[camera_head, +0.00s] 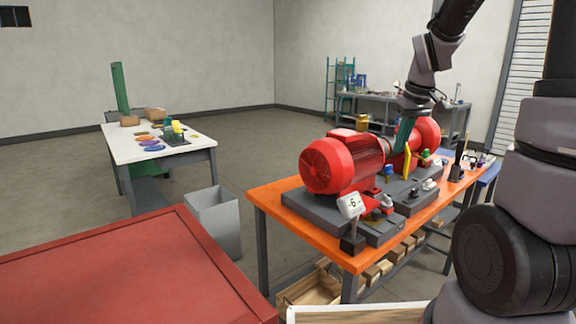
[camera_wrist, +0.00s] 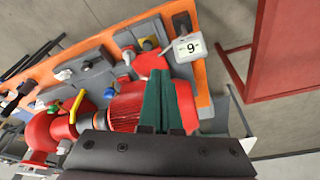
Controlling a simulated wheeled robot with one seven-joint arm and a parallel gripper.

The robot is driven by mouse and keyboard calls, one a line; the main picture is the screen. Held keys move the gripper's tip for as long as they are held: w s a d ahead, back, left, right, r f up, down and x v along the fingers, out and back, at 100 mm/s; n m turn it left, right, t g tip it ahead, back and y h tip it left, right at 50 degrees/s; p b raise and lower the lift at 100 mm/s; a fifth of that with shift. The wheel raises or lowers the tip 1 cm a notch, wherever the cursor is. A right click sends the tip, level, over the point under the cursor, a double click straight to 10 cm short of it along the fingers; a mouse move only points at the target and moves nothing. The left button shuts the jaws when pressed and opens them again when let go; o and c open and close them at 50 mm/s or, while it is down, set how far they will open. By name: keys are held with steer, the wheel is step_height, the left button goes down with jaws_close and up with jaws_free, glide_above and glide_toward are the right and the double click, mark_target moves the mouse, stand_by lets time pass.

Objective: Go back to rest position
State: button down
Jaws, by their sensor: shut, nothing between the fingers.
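My gripper (camera_head: 405,132) hangs at the end of my raised arm over the back part of the pump skid, pointing down. In the wrist view its green fingers (camera_wrist: 160,100) are shut together with nothing between them. Below it is the red motor (camera_head: 330,165), which also shows in the wrist view (camera_wrist: 124,103). The red pump (camera_head: 428,134) sits behind the gripper. I cannot tell from these views exactly how far the fingertips are above the skid.
The skid stands on an orange workbench (camera_head: 262,194) with a sign (camera_head: 351,205) at its near end. A yellow lever (camera_head: 407,160) rises near the gripper. A red surface (camera_head: 130,265) fills the near left. A grey bin (camera_head: 215,220) and a white table (camera_head: 120,152) stand left, with open floor between.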

steer(key=s+a+r+m+t, duration=0.2)
steer(key=s+r, duration=0.3)
steer(key=s, duration=0.3)
steer(key=s+a+r+m+t+y, duration=0.1)
steer(key=s+a+r+m+t, duration=0.1)
steer(key=s+r, duration=0.4)
steer(key=s+a+m, duration=0.1)
steer(key=s+m, duration=0.1)
steer(key=s, duration=0.1)
steer(key=shift+s+r+m, duration=0.15)
steer(key=shift+r+m, duration=0.15)
stand_by(0.6)
